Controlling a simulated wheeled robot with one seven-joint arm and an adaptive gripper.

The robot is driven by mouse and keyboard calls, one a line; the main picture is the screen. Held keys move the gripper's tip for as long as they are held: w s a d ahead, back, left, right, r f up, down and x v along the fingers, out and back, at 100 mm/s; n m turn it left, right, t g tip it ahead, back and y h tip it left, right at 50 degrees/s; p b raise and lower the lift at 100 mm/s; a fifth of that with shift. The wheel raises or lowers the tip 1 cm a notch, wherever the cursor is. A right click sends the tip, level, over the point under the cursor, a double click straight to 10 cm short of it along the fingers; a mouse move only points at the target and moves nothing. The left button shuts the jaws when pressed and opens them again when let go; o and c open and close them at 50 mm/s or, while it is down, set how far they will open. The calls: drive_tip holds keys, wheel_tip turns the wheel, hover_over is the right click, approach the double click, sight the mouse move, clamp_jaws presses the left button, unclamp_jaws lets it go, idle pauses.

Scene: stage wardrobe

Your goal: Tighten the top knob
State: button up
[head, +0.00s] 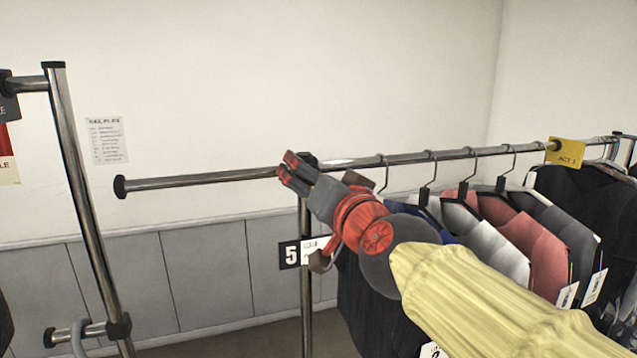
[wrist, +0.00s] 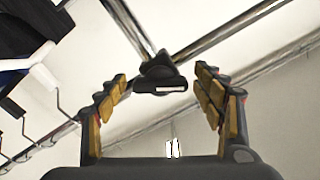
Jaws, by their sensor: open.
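A black knob (wrist: 160,80) sits at the joint where the chrome rail meets the upright post in the wrist view. In the head view the dark top of that joint (head: 308,159) shows just behind my gripper (head: 287,169), and the knob itself is hidden. My gripper is open, with its fingers to the left and right of the knob in the wrist view. I see a gap on both sides. I cannot tell how deep the knob lies between the fingertips.
Hangers with jackets and shirts (head: 490,235) hang on the rail to the right of the post. A "5" tag (head: 290,254) hangs on the post below my gripper. Another chrome stand (head: 85,205) is at the left. The rail's left end (head: 121,187) is bare.

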drive_tip(key=v, duration=0.7)
idle(0.3)
drive_tip(key=shift+s, duration=0.1)
